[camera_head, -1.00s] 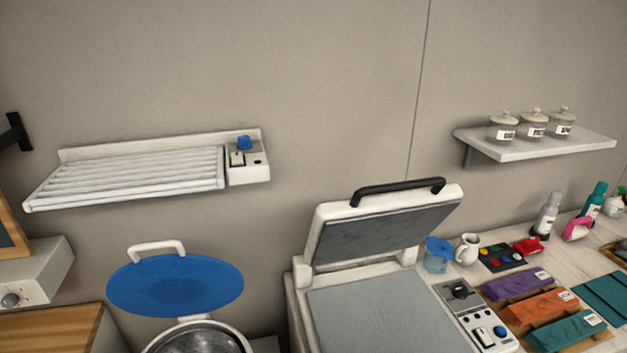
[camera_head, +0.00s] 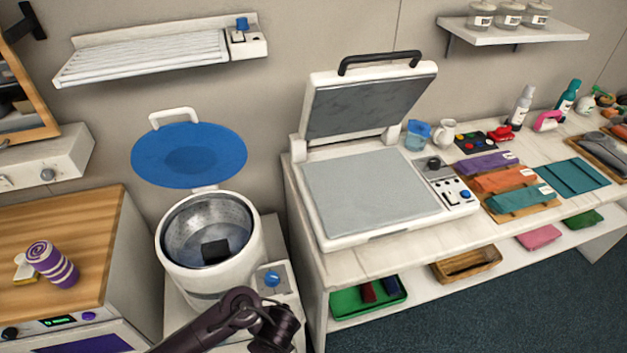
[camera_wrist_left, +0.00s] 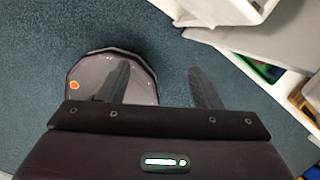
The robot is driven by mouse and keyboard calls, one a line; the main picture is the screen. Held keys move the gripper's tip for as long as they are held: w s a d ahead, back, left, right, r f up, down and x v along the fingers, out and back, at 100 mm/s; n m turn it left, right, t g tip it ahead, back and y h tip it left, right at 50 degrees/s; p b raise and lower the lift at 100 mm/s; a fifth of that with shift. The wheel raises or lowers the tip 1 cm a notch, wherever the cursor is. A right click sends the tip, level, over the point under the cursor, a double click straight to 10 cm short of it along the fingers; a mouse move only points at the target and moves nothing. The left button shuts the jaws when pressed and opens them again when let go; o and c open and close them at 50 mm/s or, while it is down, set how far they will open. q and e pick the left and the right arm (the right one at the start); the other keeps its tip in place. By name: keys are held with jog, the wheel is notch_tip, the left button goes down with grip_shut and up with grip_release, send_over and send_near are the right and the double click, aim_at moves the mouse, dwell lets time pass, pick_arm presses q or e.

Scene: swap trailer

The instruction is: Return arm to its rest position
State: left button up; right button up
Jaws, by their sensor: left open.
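My left gripper (camera_wrist_left: 159,68) shows in the left wrist view. Its two dark fingers are spread wide apart with nothing between them, above the dark blue-green floor (camera_wrist_left: 170,40). In the head view, a dark purple part of my left arm rises from the bottom edge, in front of the white pot (camera_head: 208,245). The fingers do not show in that view. My right gripper is in neither view.
A press with its lid raised (camera_head: 370,190) stands on the white counter (camera_head: 375,255), right of the pot. The pot's blue lid (camera_head: 188,155) is up. A wooden-topped cabinet (camera_head: 60,230) stands at left. White shelving (camera_wrist_left: 230,10) is at the wrist view's upper right.

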pick_arm(q)
jog(key=s+a+f+n+g+h+b, duration=0.15)
jog(key=s+f+n, duration=0.25)
jog(key=f+n, duration=0.6)
jog(key=s+a+f+n+g+h+b, duration=0.15)
jog(key=s+f+n+h, duration=0.35)
jog(key=f, duration=1)
jog(key=s+a+f+n+t+y+b, duration=0.1)
jog(key=s+a+f+n, duration=0.3)
jog(key=s, duration=0.4)
jog(key=s+a+f+n+y+b, duration=0.1)
jog(key=s+a+f+n+y, duration=0.3)
jog(key=s, duration=0.5)
jog(key=a+f+n, duration=0.1)
jog(key=a+f, duration=0.1)
jog(key=a, duration=0.1)
jog(key=shift+f+n+t, duration=0.3)
jog(key=shift+f+t, duration=0.05)
jog(key=shift+t, duration=0.05)
jog(key=shift+s, duration=0.1)
jog(key=shift+c, duration=0.3)
